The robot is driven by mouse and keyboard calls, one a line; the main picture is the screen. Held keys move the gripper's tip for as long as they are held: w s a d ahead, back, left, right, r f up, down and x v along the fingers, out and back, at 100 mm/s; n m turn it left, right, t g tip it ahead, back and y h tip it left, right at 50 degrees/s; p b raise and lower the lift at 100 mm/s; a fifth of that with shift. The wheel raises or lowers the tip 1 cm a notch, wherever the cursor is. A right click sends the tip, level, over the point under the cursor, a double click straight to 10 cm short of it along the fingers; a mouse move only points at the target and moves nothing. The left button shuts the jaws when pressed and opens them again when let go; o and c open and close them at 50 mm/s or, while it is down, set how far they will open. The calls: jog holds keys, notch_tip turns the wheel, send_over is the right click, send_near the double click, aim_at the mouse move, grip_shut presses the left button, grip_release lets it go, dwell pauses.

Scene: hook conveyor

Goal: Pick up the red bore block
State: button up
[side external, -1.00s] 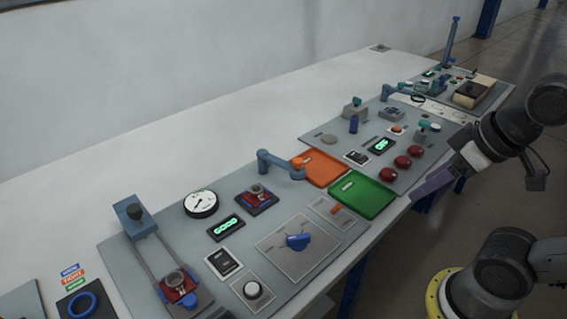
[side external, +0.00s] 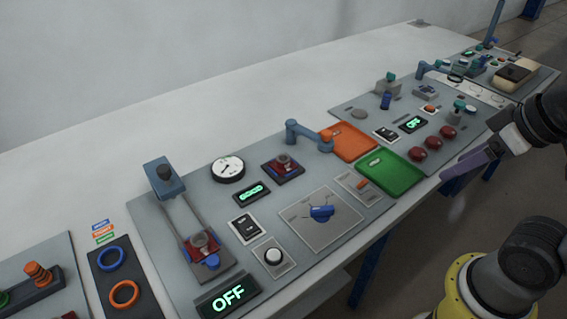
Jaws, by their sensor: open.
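Two red parts with a round grey opening on top could be the red bore block; I cannot tell which. One red part (side external: 205,244) sits at the near end of two rails on the near grey panel, with blue beside it. The other red part (side external: 281,165) sits in a dark square holder farther back, also with blue around it. My gripper (side external: 446,174) has purple fingers and is at the right, beyond the table's front edge near the green tray. It is open, empty and well apart from both red parts.
Several red domes, including one (side external: 433,142), lie right of the trays. An OFF display (side external: 228,297) is at the near edge.

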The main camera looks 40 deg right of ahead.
dwell(0.4)
jog(key=shift+o, duration=0.9)
